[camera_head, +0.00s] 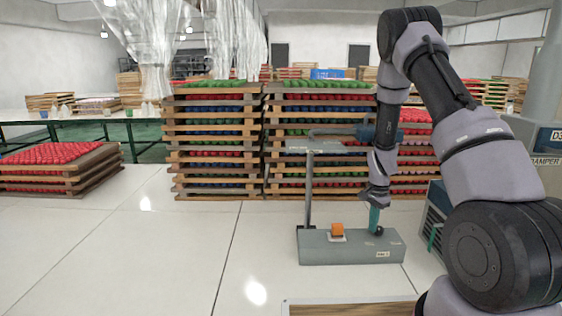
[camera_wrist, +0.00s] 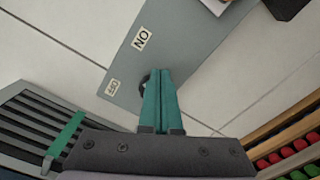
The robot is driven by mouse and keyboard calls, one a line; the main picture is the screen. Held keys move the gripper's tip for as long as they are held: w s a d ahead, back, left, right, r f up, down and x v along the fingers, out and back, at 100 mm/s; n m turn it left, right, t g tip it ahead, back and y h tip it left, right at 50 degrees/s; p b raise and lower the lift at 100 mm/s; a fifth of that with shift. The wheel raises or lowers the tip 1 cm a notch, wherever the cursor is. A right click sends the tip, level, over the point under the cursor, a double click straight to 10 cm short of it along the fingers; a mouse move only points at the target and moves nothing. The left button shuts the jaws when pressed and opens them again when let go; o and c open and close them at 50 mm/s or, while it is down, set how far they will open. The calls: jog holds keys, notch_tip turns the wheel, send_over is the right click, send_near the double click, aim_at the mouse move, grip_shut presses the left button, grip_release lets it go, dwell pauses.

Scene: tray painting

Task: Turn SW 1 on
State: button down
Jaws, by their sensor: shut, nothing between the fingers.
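A grey switch box (camera_head: 320,252) stands low in front of the crate stacks, with a small label on its front that is too small to read. A small dark round part (camera_head: 379,231) sits on its top at the right. In the wrist view, the grey top (camera_wrist: 190,50) carries an ON label (camera_wrist: 142,39) and an OFF label (camera_wrist: 112,87). My gripper (camera_head: 374,229) is shut and empty, pointing down at the box. In the wrist view, its teal fingers (camera_wrist: 161,72) partly hide the dark part (camera_wrist: 143,84); I cannot tell whether they touch it.
Stacked crates (camera_head: 215,150) rise behind. A slatted grey cabinet (camera_wrist: 40,125) is close beside my gripper. The floor at left is clear.

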jog(key=shift+w, duration=0.1)
dwell(0.4)
jog(key=shift+a, duration=0.25)
jog(key=shift+r, duration=0.25)
jog(key=shift+a+r, duration=0.1)
jog(key=shift+r, duration=2.75)
